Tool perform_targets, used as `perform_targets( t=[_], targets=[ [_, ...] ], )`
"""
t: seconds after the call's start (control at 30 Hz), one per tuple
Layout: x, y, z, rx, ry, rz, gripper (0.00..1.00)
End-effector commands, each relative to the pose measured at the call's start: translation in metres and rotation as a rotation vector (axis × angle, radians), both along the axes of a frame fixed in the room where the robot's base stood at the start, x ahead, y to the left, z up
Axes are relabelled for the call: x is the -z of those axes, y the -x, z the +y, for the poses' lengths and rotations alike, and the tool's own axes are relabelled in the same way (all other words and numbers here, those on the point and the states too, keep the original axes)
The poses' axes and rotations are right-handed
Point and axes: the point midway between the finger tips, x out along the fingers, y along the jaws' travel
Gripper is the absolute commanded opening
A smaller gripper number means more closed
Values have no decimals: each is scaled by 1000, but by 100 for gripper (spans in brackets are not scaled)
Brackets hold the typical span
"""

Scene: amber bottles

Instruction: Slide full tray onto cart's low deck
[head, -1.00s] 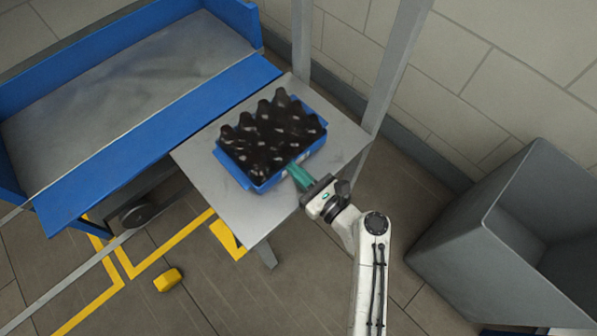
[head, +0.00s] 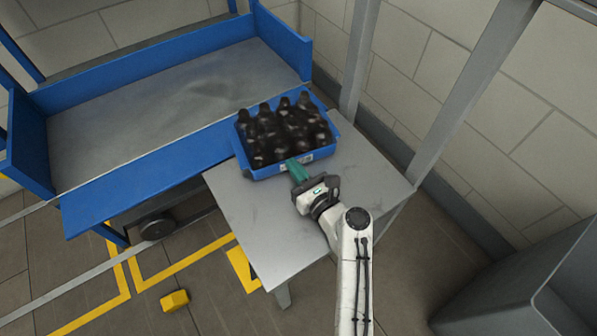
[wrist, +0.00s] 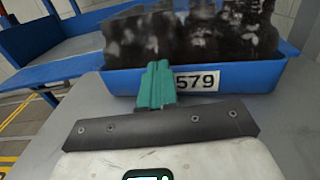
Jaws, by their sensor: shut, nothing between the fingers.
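A blue tray (head: 262,173) full of dark bottles (head: 283,128) stands on the grey table, its far left part at the edge beside the cart. In the wrist view the tray (wrist: 258,78) shows a white label reading 579. My gripper (head: 290,163) is shut, with teal fingers, and its tips are against or very close to the tray's near wall; in the wrist view the fingers (wrist: 155,70) cover part of that wall. The cart's low grey deck (head: 150,100) is empty, with a blue front edge (head: 150,180) next to the table.
The grey table (head: 265,225) has bare room on its near side. Grey posts (head: 470,85) stand at the table's right and back. A grey bin (head: 540,280) is at lower right. A yellow block (head: 175,300) lies on the floor.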

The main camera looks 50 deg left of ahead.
Motion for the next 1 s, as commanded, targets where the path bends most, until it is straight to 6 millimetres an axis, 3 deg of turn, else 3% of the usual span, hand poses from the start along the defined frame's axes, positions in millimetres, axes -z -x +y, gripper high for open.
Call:
perform_targets(
  t=[0.37, 0.8, 1.0],
  targets=[
    [4, -3, 43, -2, 0, -1, 0],
    [7, -9, 118, -1, -1, -2, 0],
    [4, -11, 142, -1, 0, -1, 0]
  ],
)
